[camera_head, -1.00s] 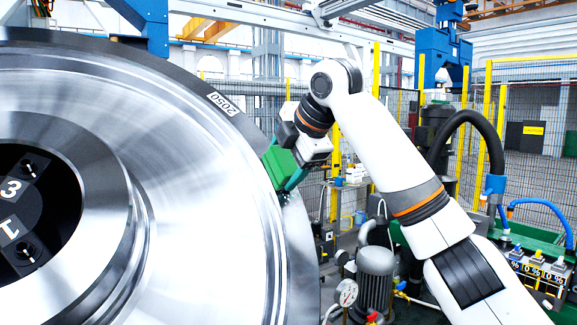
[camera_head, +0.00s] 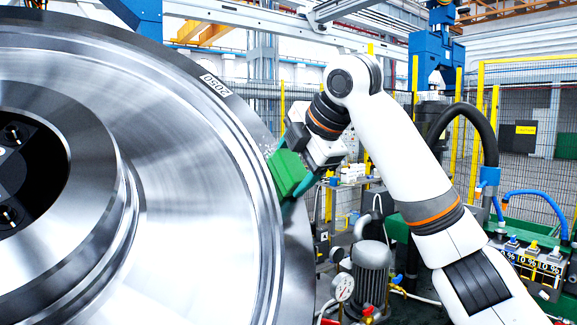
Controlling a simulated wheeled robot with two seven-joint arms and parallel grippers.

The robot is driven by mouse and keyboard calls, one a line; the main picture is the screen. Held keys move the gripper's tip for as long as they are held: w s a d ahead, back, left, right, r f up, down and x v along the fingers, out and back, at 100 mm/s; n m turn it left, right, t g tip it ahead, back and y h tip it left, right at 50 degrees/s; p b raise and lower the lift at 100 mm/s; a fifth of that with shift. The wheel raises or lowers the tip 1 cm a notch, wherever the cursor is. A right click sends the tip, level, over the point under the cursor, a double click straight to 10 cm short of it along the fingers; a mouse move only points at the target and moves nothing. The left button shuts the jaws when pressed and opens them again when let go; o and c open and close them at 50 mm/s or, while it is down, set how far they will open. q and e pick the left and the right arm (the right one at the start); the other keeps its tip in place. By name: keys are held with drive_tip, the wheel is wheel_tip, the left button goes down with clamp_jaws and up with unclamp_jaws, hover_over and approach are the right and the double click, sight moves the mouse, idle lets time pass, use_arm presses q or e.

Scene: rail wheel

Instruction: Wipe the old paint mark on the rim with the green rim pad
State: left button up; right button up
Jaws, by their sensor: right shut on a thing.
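The large steel rail wheel (camera_head: 190,165) fills the left of the view, with a white label reading 2050 (camera_head: 215,85) on its dark rim (camera_head: 150,62). My right gripper (camera_head: 300,165) is shut on the green rim pad (camera_head: 287,173) at the right side of the rim. The pad overlaps the rim edge in the picture; whether it presses on the surface I cannot tell. A paint mark cannot be made out clearly; the pad and gripper hide part of the rim. My left gripper is not in view.
A grey motor (camera_head: 370,275) and a pressure gauge (camera_head: 342,288) stand low, beside my right arm. A black hose (camera_head: 470,125) arches at the right. A box with several coloured knobs (camera_head: 530,262) is at the lower right. Mesh fencing with yellow posts (camera_head: 480,125) stands behind.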

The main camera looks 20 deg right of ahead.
drive_tip(key=shift+s+d+f, duration=0.15)
drive_tip(key=shift+s+f, duration=0.15)
drive_tip(key=shift+f, duration=0.05)
drive_tip(key=shift+r, duration=0.1)
drive_tip(key=shift+s+r, duration=0.15)
drive_tip(key=shift+r, duration=0.15)
drive_tip(key=shift+p+v, duration=0.9)
drive_tip(key=shift+v, duration=1.75)
drive_tip(key=p+v, duration=0.1)
drive_tip(key=v, duration=0.2)
drive_tip(key=shift+s+d+p, duration=0.1)
drive_tip(key=shift+s+p, duration=0.05)
drive_tip(key=shift+p, duration=0.2)
